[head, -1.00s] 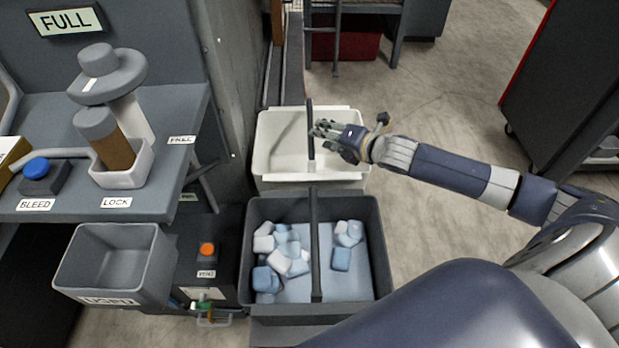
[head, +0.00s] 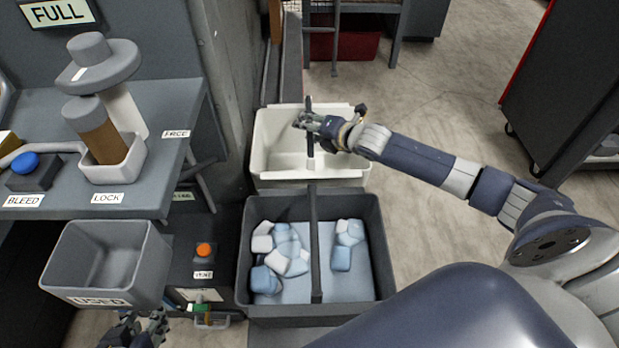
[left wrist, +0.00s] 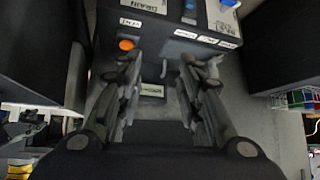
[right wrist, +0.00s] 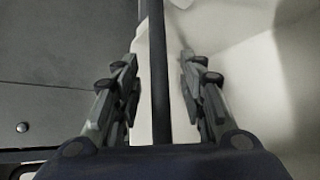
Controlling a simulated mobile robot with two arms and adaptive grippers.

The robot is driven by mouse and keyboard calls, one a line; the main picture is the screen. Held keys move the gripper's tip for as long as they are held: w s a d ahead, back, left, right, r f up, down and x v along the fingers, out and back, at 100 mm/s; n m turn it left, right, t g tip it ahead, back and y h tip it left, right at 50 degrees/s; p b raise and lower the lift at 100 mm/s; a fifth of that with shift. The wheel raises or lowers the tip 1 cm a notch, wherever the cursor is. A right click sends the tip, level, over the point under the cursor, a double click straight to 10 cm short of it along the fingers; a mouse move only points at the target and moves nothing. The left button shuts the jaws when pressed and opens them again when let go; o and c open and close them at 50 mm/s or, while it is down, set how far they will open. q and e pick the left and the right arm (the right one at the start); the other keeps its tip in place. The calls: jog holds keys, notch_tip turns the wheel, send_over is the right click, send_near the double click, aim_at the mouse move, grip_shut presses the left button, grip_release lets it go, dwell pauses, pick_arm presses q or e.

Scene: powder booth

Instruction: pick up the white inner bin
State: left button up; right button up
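My right gripper (head: 304,121) is at the top of this handle. In the right wrist view, the handle bar (right wrist: 158,70) runs between its spread fingers (right wrist: 155,85), with gaps on both sides. My left gripper (head: 141,324) is low at the left in the head view, below the used box. In the left wrist view its fingers (left wrist: 160,75) are apart and empty.
The dark grey bin (head: 368,292) with blue and white lumps stands nearer me. The grey used box (head: 105,298) and a workbench (head: 170,190) are at the left, a wall (head: 228,100) beside the white bin. Floor (head: 440,120) to the right is clear.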

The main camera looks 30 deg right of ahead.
grip_shut()
jog(key=shift+r, duration=0.15)
